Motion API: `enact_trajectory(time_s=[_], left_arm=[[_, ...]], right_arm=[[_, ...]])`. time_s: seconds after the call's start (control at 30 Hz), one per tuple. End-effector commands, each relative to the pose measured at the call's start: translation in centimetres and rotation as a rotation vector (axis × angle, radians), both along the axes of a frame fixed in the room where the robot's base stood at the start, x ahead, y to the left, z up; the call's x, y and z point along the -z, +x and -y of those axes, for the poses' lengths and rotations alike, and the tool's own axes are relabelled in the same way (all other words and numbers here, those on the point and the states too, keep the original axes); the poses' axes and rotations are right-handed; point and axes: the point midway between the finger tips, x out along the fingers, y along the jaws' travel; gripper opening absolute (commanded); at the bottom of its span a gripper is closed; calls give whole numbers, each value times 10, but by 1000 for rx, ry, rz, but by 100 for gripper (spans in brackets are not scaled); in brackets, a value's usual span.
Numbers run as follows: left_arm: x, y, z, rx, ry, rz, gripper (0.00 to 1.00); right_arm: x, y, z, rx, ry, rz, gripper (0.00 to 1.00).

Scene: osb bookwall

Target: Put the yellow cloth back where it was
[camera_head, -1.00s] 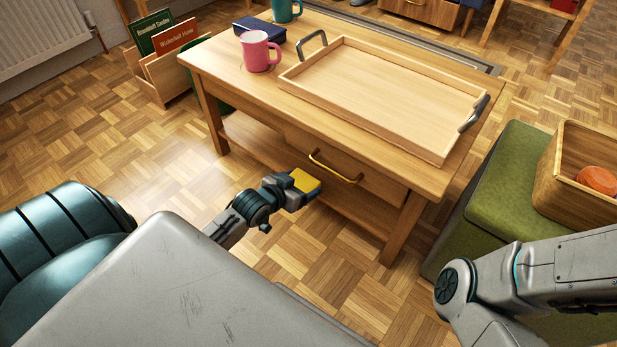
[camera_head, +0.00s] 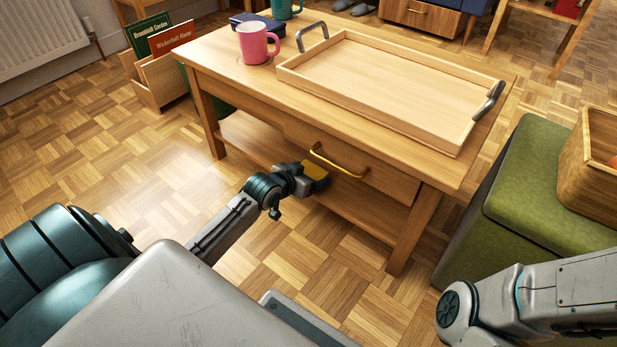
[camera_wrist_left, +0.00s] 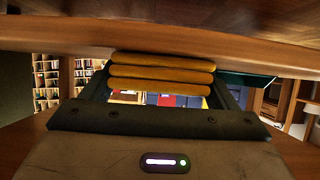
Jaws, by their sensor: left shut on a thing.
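The yellow cloth (camera_head: 315,171) is folded and held in my left gripper (camera_head: 308,180), just below the front edge of the wooden coffee table's drawer. In the left wrist view the cloth (camera_wrist_left: 160,74) shows as several stacked folds between the jaws, which are shut on it. The coffee table (camera_head: 232,71) has a drawer with a brass handle (camera_head: 338,163) and a lower shelf (camera_head: 252,139). The cloth is at the opening between drawer and lower shelf; whether it touches the shelf I cannot tell. My right arm shows at lower right, but its gripper is outside the view.
On the table top are a wooden tray (camera_head: 390,84), a pink mug (camera_head: 257,43), a teal mug (camera_head: 284,8) and a dark blue book or case. A green ottoman (camera_head: 548,180) stands right of the table. The parquet floor in front is clear.

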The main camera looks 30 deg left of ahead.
Motion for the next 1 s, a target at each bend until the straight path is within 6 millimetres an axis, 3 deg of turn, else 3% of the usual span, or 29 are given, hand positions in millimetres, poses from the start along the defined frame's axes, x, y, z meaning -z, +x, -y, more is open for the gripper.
enact_trajectory(time_s=[0.2,0.23,0.33,0.67,1.0], left_arm=[[1,0,0,0,-1,0,47],[2,0,0,0,-1,0,83],[1,0,0,0,0,0,100],[-5,-4,0,0,1,-1,100],[-38,-58,-5,2,2,-4,100]], right_arm=[[-2,-1,0,0,0,3,92],[-2,-1,0,0,0,2,92],[-2,-1,0,0,-1,2,92],[-6,-1,0,1,-2,2,92],[-52,-1,0,6,-1,5,92]])
